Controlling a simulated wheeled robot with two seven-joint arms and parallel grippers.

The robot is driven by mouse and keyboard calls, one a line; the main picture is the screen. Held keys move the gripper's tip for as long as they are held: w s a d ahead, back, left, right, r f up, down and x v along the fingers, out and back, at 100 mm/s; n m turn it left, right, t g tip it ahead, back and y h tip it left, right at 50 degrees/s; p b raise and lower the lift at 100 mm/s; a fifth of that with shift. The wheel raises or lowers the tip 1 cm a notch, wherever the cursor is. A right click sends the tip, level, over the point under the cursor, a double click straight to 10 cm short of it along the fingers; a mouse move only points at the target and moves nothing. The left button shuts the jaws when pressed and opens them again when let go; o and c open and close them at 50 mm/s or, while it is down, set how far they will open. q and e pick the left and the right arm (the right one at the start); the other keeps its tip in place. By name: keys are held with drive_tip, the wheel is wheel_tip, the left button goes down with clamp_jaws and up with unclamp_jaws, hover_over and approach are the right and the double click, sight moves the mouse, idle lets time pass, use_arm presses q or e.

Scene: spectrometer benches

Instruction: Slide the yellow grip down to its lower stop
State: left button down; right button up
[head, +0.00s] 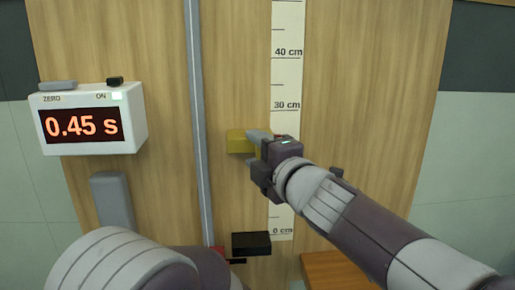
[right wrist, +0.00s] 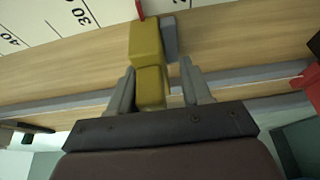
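The yellow grip (head: 239,141) is on the wooden board beside the scale, below the 30 cm mark. My right gripper (head: 263,150) reaches it from the right and partly covers it. In the right wrist view the yellow grip (right wrist: 150,86) stands between the two fingers of my right gripper (right wrist: 158,82). The fingers are apart, with a clear gap at the right finger; the left finger is very close to the grip, and I cannot tell whether it touches. My left arm shows at the bottom left of the head view, but its gripper is not visible.
A grey rail (head: 199,120) runs down the board left of the grip. A black block (head: 252,243) sits low, near 0 cm on the scale (head: 287,75). A timer box (head: 130,120) reading 0.45 s is at the left. A wooden surface (head: 335,270) lies below right.

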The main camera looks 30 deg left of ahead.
drive_tip(key=shift+r, duration=0.1)
drive_tip(key=shift+d, duration=0.1)
drive_tip(key=shift+s+d, duration=0.25)
drive_tip(key=shift+d, duration=0.05)
drive_tip(key=b+v, duration=0.1)
drive_tip(key=v, duration=1)
drive_tip(key=shift+s+d, duration=0.2)
drive_tip(key=shift+d, duration=0.15)
